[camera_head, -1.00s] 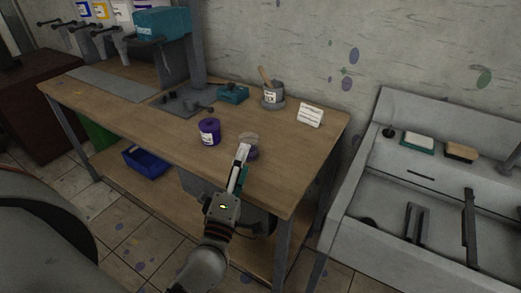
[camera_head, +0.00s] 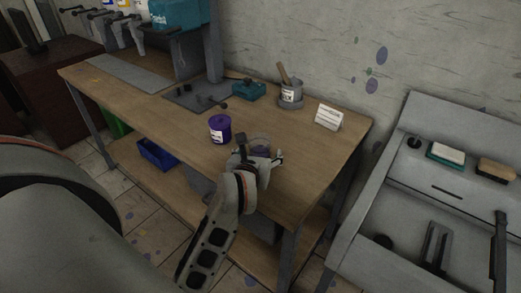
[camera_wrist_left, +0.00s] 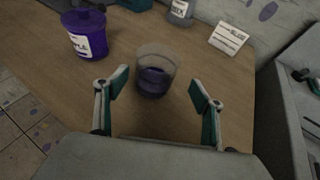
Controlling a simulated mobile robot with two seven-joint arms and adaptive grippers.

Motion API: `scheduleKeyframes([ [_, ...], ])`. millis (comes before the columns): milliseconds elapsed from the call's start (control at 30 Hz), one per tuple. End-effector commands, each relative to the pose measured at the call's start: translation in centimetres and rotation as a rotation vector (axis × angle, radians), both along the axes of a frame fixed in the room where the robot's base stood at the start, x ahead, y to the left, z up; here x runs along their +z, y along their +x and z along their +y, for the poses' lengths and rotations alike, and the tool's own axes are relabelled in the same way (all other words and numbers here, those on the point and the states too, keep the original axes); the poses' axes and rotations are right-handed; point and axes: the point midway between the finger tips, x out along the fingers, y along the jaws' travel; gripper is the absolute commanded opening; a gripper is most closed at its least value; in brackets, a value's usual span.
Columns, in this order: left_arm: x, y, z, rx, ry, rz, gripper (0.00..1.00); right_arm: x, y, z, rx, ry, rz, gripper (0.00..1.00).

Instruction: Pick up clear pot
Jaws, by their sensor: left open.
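The clear pot (camera_wrist_left: 153,62) stands upright on the wooden table in the left wrist view, with dark purple contents low inside it. In the head view only part of the clear pot (camera_head: 258,141) shows behind my left gripper (camera_head: 262,153). My left gripper (camera_wrist_left: 160,92) is open and empty. In the wrist view its fingers are spread to the left and right of the pot's lower part, with gaps on both sides. The pot is a little beyond the fingertips. My right gripper is in neither view.
A purple labelled pot (camera_head: 220,130) stands left of the clear pot. A white label card (camera_head: 328,116) and a grey container with a wooden-handled tool (camera_head: 291,95) stand farther back. A teal box (camera_head: 249,91) is behind. A sink (camera_head: 462,206) lies right of the table.

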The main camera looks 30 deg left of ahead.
Motion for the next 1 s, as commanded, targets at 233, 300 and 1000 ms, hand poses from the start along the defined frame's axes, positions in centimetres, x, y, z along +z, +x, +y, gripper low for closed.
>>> scheduleKeyframes([
  [233, -1.5, 2.1, 1.6, 0.001, 0.002, 0.001, 0.68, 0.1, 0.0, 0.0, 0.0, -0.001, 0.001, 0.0],
  [300, -1.9, 2.9, 2.2, 0.002, 0.003, 0.0, 0.68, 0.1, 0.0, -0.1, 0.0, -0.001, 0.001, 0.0],
  [1000, -2.6, 4.4, 2.7, 0.001, 0.004, -0.001, 0.24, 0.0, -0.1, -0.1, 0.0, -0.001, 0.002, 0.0],
])
